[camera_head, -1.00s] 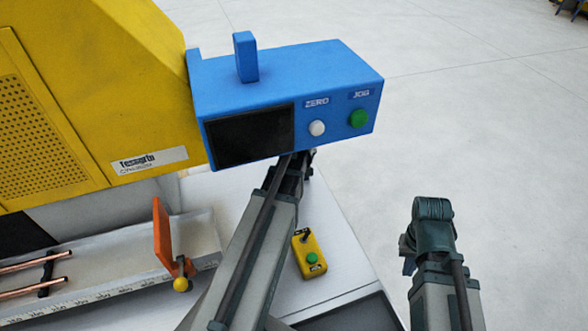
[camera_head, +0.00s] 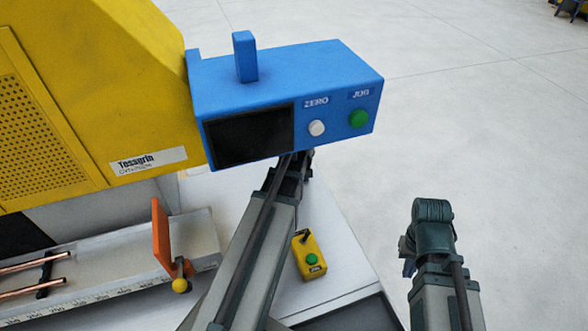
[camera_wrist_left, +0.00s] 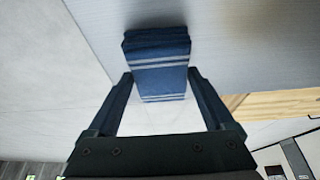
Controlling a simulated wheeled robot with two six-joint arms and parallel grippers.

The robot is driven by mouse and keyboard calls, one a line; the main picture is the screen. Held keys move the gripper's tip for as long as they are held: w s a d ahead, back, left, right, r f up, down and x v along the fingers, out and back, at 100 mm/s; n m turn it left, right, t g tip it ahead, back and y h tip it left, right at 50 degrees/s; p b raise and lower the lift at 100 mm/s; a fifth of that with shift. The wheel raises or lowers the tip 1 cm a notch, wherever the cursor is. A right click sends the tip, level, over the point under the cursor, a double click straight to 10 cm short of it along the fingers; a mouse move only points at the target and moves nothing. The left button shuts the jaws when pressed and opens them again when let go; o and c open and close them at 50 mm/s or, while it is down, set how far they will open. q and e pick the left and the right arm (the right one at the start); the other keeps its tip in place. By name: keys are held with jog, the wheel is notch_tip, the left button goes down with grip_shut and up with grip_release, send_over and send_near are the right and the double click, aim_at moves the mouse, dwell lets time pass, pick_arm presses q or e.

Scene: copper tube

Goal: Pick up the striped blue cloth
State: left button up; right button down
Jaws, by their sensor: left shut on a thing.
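The striped blue cloth (camera_wrist_left: 156,48), dark blue with pale stripes, shows in the left wrist view as a folded stack. My left gripper (camera_wrist_left: 160,76) has its fingers on either side of the cloth and is shut on it. In the head view the left gripper and the cloth are hidden behind the blue control box. My right gripper (camera_head: 408,250) is at the right of the head view, well apart from the box; its fingers barely show, so I cannot tell its opening.
The blue control box (camera_head: 345,75) with a screen and buttons overhangs my left arm. A yellow machine (camera_head: 95,80) stands at the left, with copper tubes (camera_head: 30,264) and an orange plate (camera_head: 160,235). A yellow button box (camera_head: 310,262) sits on the white table (camera_head: 345,268). Open floor lies right.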

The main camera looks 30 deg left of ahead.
pick_arm(q)
jog(key=shift+r+p, duration=0.5)
jog(key=shift+p, duration=0.05)
notch_tip(320, 180, up, 3)
jog(key=p, duration=0.3)
jog(key=shift+r, duration=0.1)
jog(key=s+a, duration=0.8)
jog(key=s, duration=0.1)
jog(key=s+a, duration=0.3)
jog(key=s, duration=0.1)
jog(key=shift+s+a, duration=0.4)
jog(key=o, duration=0.6)
jog(key=c, duration=0.4)
jog(key=shift+c, duration=0.2)
